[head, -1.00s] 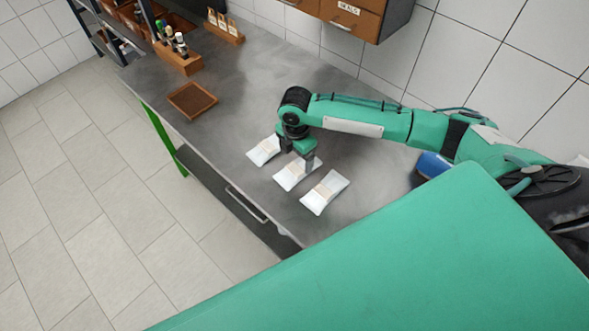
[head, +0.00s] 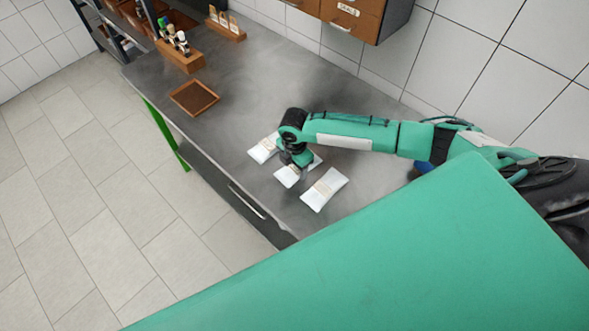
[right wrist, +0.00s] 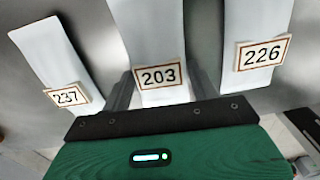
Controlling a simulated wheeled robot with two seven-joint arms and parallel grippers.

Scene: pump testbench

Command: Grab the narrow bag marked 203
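The white narrow bag marked 203 (right wrist: 160,75) is in the middle of the right wrist view, between my gripper's dark fingers. In the head view the middle bag (head: 286,178) lies on the grey bench, partly hidden by my right gripper (head: 297,165). My right gripper is open and pointed down, with one finger on each side of bag 203 in the right wrist view (right wrist: 162,92). Whether the fingers touch the bag cannot be told. My left gripper is not in view.
Bag 237 (right wrist: 68,95) and bag 226 (right wrist: 262,52) lie close on either side of bag 203. A brown tray (head: 194,98) and a wooden rack with bottles (head: 180,60) stand farther left on the bench (head: 240,95). The bench between tray and bags is clear.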

